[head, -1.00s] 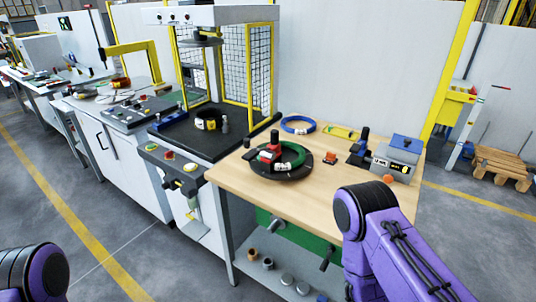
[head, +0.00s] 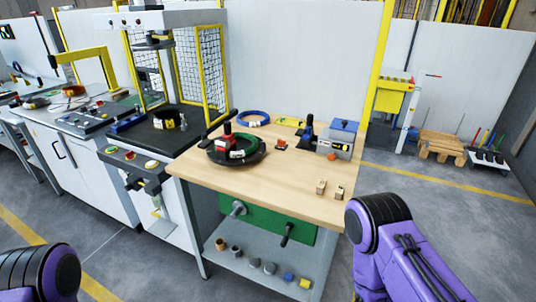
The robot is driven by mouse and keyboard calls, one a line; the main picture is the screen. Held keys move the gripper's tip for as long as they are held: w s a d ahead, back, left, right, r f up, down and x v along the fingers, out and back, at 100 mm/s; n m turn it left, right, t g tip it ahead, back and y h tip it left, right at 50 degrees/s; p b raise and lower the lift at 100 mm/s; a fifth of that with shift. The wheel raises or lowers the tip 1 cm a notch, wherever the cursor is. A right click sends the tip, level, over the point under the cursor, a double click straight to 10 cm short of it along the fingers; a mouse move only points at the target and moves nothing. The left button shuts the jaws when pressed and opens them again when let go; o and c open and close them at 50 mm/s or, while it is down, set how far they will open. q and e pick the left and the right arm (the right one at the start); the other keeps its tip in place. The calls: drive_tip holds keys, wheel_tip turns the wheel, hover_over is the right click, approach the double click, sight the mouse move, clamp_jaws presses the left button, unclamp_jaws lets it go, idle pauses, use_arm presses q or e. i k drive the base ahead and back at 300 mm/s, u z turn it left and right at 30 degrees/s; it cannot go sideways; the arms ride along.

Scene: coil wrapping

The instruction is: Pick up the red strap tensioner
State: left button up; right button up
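A red tool with a black handle (head: 226,134), which looks like the strap tensioner, stands at the left side of a round black plate (head: 222,160) on the wooden table (head: 255,187). A green coil (head: 244,146) lies on the plate just right of the tool, close enough that I cannot tell if they touch. Only purple and black links of my two arms show, at the lower left and lower right. Both grippers are outside the view.
A blue coil (head: 253,118), a small red-orange piece (head: 281,144), a grey box with a blue top (head: 341,138) and two small tan blocks (head: 321,187) are on the table. The press (head: 155,20) stands left. The table's front middle is clear.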

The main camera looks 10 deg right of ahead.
sight(229, 142)
drive_tip(key=z, duration=0.25)
drive_tip(key=k, duration=0.7)
drive_tip(key=z, duration=1.2)
drive_tip(key=i, duration=0.85)
drive_tip(key=u, duration=0.5)
drive_tip(key=i, duration=0.65)
drive_tip(key=u, duration=0.65)
